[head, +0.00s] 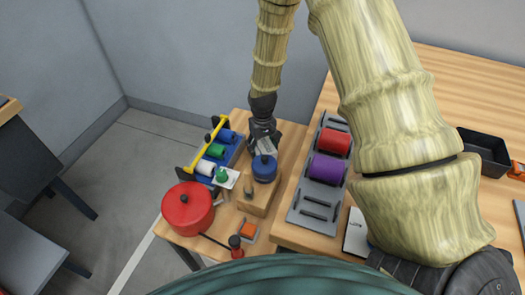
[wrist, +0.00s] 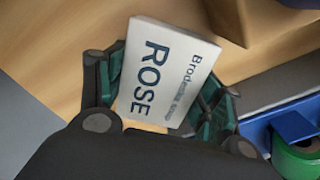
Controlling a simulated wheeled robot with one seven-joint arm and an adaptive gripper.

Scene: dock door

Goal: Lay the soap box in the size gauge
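The soap box (wrist: 165,75) is white with dark lettering that includes "ROSE". In the wrist view it lies between the two fingers of my gripper (wrist: 160,95), which look shut on its sides. In the head view my gripper (head: 264,143) is over the small wooden table, with part of the pale box (head: 266,147) showing under it. I cannot tell for sure which thing is the size gauge; no label shows.
A blue rack (head: 234,155) with rolls and a yellow bar stands left of my gripper. A blue pot (head: 264,169), a wooden block (head: 258,200) and a red pot (head: 187,208) are close in front. A grey slotted tray (head: 300,212) with red and purple cylinders lies right.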

